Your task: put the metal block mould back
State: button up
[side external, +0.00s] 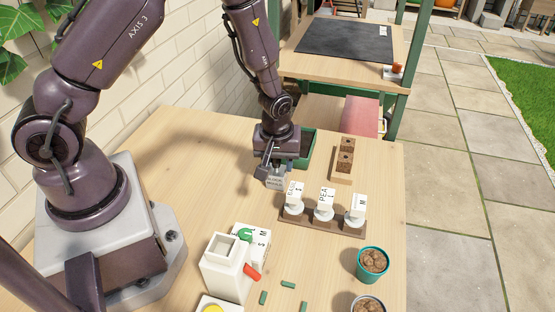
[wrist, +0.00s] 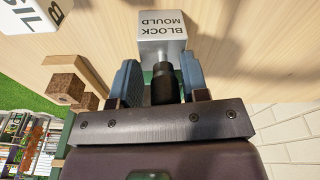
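The metal block mould (side external: 275,181) is a grey block labelled "BLOCK MOULD", just below my gripper (side external: 268,166) in the side view. In the wrist view the mould (wrist: 163,30) has a metal neck and a black handle (wrist: 164,84) pointing back at my gripper (wrist: 161,78).
A green tray (side external: 304,150) stands behind my gripper. A wooden stand with brown soil blocks (side external: 345,163) is to the right. A rack of labelled white pieces (side external: 323,226) is in front. A white container (side external: 227,268) and a teal pot (side external: 372,263) stand nearer the front.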

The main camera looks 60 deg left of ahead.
jog(key=shift+o, duration=0.3)
jog(key=shift+s, duration=0.1)
notch_tip(320, 180, up, 13)
jog(key=s+d, duration=0.1)
notch_tip(320, 180, up, 12)
jog(key=m+t+h, duration=0.2)
jog(key=m+t, duration=0.1)
jog(key=m, duration=0.3)
send_over(276, 175)
jog(key=s+d, duration=0.2)
jog(key=s, duration=0.5)
jog(key=s+r+m+t, duration=0.1)
jog(key=s+r+m, duration=0.4)
jog(key=s, duration=0.3)
jog(key=shift+r+t+y, duration=0.25)
jog(key=shift+t+y, duration=0.05)
jog(key=shift+y, duration=0.1)
